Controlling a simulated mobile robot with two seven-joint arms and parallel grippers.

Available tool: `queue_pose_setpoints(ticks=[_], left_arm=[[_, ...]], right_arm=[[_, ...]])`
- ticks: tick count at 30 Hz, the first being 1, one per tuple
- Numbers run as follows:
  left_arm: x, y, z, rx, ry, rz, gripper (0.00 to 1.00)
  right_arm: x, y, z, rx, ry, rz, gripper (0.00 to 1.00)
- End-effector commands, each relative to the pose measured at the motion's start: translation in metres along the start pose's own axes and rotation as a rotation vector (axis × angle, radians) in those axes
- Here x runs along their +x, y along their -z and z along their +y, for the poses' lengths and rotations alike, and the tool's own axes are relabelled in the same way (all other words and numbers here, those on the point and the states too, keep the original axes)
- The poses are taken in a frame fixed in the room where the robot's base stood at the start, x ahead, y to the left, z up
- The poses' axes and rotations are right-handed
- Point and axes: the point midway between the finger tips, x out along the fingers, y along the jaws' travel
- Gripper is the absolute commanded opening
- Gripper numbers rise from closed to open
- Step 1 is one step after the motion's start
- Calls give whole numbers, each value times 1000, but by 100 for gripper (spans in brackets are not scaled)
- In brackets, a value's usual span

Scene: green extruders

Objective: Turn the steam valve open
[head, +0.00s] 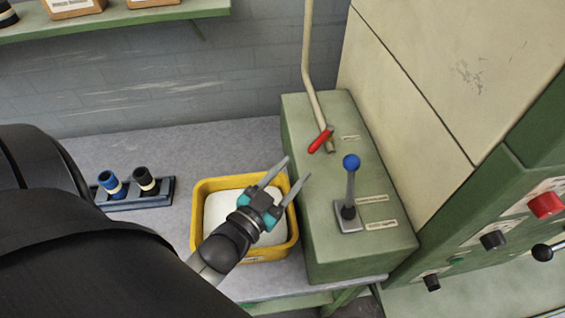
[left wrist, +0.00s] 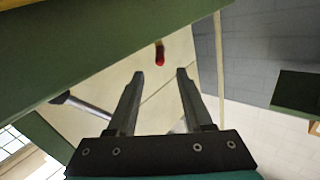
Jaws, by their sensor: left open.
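The steam valve appears to be the red lever handle (head: 321,139) at the foot of a thin beige pipe (head: 308,60), on top of the green machine box (head: 350,255). The handle lies tilted across the pipe. My left gripper (head: 297,167) is open and empty, in front of and below the handle in the head view, its fingers pointing up and right. In the left wrist view the red handle (left wrist: 160,53) shows just beyond and between the open fingertips (left wrist: 160,73), apart from them. My right gripper is not in view.
A lever with a blue knob (head: 351,162) stands on the box, right of the valve. A yellow bin (head: 205,186) with white contents sits below my left gripper. A dark rack (head: 130,200) holds a blue and a black piece. A control panel with knobs (head: 494,240) is at right.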

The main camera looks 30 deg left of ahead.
Motion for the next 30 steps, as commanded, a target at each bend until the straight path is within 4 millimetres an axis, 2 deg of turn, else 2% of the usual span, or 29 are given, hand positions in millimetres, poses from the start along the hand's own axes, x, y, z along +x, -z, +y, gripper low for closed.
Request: queue_pose_setpoints(ticks=[3, 7, 18, 25, 30], left_arm=[[-15, -1, 0, 0, 0, -3, 51], [-24, 0, 0, 0, 0, 0, 51], [-28, 0, 0, 0, 0, 1, 51], [-28, 6, -8, -55, -13, -11, 25], [-26, 23, -32, -241, -49, -56, 6]], right_arm=[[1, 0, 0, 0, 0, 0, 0], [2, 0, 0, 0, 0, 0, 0], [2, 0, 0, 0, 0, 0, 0], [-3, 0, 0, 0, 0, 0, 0], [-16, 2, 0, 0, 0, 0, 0]])
